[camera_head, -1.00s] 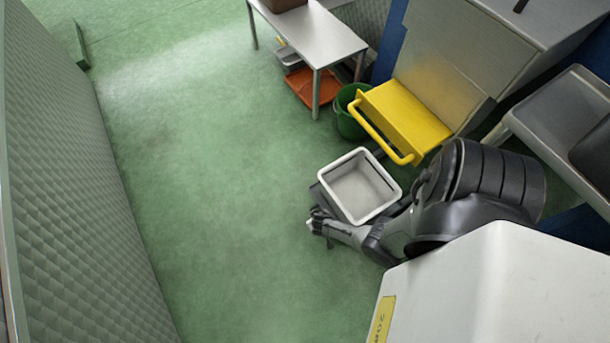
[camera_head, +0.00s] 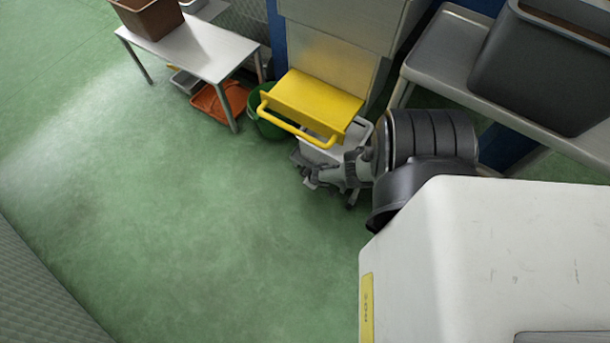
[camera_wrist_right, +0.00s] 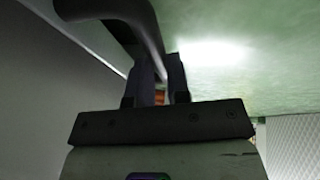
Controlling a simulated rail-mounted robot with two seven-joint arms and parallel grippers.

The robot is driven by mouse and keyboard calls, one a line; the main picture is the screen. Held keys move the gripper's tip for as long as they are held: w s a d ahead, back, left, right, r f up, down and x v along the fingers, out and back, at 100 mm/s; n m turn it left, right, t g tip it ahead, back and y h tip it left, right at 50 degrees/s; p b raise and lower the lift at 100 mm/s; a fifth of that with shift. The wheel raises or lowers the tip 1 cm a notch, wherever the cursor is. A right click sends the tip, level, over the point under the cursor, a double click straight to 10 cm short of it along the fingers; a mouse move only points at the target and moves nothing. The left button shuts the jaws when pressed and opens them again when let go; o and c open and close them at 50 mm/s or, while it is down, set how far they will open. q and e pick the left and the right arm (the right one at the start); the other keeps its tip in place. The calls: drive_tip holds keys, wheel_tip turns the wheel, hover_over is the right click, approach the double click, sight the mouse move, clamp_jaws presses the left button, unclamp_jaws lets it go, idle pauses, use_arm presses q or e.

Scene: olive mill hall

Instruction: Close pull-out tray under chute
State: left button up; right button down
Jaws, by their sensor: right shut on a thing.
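The yellow chute (camera_head: 312,102) with its yellow bar stands against the metal machine in the head view. A pale grey bin (camera_head: 318,154) on the pull-out tray is largely hidden beneath it; part of its rim shows beside the chute. My right gripper (camera_head: 312,178) is low at the tray's front, partly hard to make out. In the right wrist view my right gripper (camera_wrist_right: 162,84) is shut on a dark curved handle (camera_wrist_right: 128,12). The tray's runners and inner end are hidden. My left gripper is not in view.
A green bucket (camera_head: 267,122) stands close left of the chute. A metal table (camera_head: 205,50) holds a brown crate (camera_head: 150,18), with an orange tray (camera_head: 218,102) below. A grey table (camera_head: 445,55) with a dark bin (camera_head: 540,70) is at right. Green floor at left is open.

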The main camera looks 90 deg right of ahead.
drive_tip(key=shift+s+d+b, duration=0.3)
drive_tip(key=shift+s+d, duration=0.25)
drive_tip(key=shift+d, duration=0.35)
drive_tip(key=shift+s+f, duration=0.1)
drive_tip(key=c, duration=1.4)
unclamp_jaws()
drive_tip(key=shift+d, duration=0.1)
drive_tip(key=o, duration=0.3)
drive_tip(key=shift+d, duration=0.2)
drive_tip(key=shift+a, duration=0.1)
